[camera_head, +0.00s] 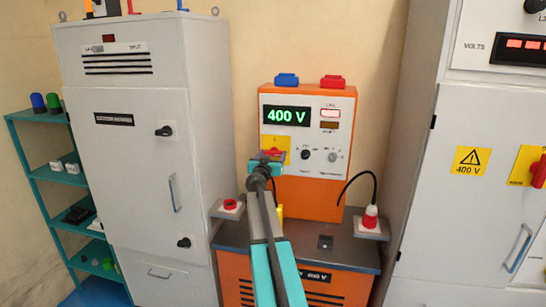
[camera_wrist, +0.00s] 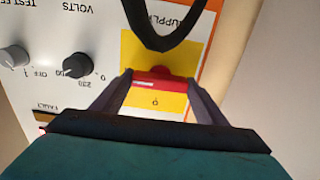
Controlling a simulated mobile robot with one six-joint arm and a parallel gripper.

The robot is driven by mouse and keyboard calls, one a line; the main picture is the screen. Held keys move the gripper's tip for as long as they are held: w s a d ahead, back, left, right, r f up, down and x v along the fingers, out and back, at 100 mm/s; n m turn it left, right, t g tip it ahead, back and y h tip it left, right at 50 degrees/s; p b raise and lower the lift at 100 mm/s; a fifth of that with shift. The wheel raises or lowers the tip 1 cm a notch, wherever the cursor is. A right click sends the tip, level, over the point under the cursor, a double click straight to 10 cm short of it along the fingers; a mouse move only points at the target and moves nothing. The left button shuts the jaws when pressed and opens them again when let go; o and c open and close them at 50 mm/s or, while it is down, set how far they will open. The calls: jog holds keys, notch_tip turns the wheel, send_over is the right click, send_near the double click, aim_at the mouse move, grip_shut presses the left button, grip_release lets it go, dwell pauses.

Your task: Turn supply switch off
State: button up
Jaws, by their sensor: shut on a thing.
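The supply switch (camera_wrist: 158,72) is a red handle on a yellow plate marked SUPPLY, on the white front panel of the orange unit (camera_head: 307,198). In the wrist view the picture is turned over, and a "0" mark shows on the yellow plate near the handle. My gripper (camera_wrist: 157,86) has one dark finger on each side of the red handle and is shut on it. In the head view my gripper (camera_head: 264,166) is in front of the yellow plate (camera_head: 278,143) and hides part of the switch. The display (camera_head: 287,116) reads 400 V in green.
Black and grey knobs (camera_head: 306,154) sit right of the switch. A black cable loop (camera_wrist: 165,42) crosses the wrist view. A red emergency button (camera_head: 230,205) and a red plug (camera_head: 370,217) flank the unit. Grey cabinets (camera_head: 135,220) stand on both sides.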

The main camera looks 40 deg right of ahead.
jog(key=shift+a+f+n+b, duration=0.25)
jog(key=shift+n+b, duration=0.35)
jog(key=shift+b, duration=0.25)
jog(key=n+b, duration=0.6)
jog(key=n, duration=0.5)
jog(key=shift+r+n, duration=0.1)
jog(key=shift+n, duration=0.3)
jog(key=n, duration=0.4)
jog(key=shift+n, duration=0.4)
jog(key=o, duration=1.1)
jog(key=shift+w+a, duration=0.1)
jog(key=shift+c, duration=0.2)
jog(key=shift+r, duration=0.1)
